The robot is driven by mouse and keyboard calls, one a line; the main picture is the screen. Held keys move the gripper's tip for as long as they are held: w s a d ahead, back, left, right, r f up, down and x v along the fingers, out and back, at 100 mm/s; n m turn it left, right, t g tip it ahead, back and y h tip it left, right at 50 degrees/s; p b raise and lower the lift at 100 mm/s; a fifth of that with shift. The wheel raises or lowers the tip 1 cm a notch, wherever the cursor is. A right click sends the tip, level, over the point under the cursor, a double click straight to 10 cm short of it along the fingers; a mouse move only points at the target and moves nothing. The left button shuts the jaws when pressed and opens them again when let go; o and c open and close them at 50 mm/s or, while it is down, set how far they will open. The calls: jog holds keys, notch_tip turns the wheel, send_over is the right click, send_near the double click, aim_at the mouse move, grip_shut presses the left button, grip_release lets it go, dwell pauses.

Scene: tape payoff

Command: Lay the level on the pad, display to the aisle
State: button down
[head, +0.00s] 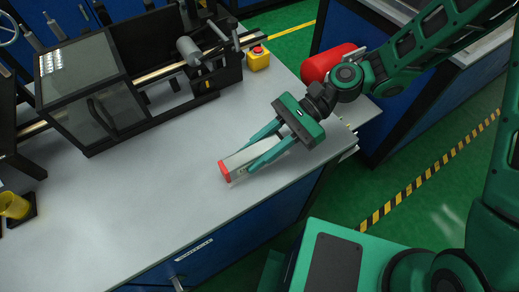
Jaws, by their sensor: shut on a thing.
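The level is a pale grey bar with a red end cap (236,162), over the front right part of the grey bench top (150,200). My gripper (250,157) is shut on it, one green finger along each long side, with the red end sticking out past the fingertips toward the left. I cannot tell whether the bar touches the bench or hangs just above it. Its display cannot be made out, and its other end is hidden between the fingers. No pad can be clearly made out; a dark square (34,207) lies under a yellow cup at the far left.
A black-framed machine with a clear cover (85,85) stands along the back of the bench. A yellow box with a red button (258,58) sits at its right end. A red cylinder (325,63) lies behind my arm. The bench's front middle is clear.

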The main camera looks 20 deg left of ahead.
jog(key=c, duration=1.4)
grip_release()
jog(key=shift+f, duration=0.1)
jog(key=shift+w+d+r, duration=0.15)
jog(key=shift+w+r, duration=0.1)
jog(key=shift+w, duration=0.05)
jog(key=v, duration=1.1)
jog(key=shift+w+d+r, duration=0.1)
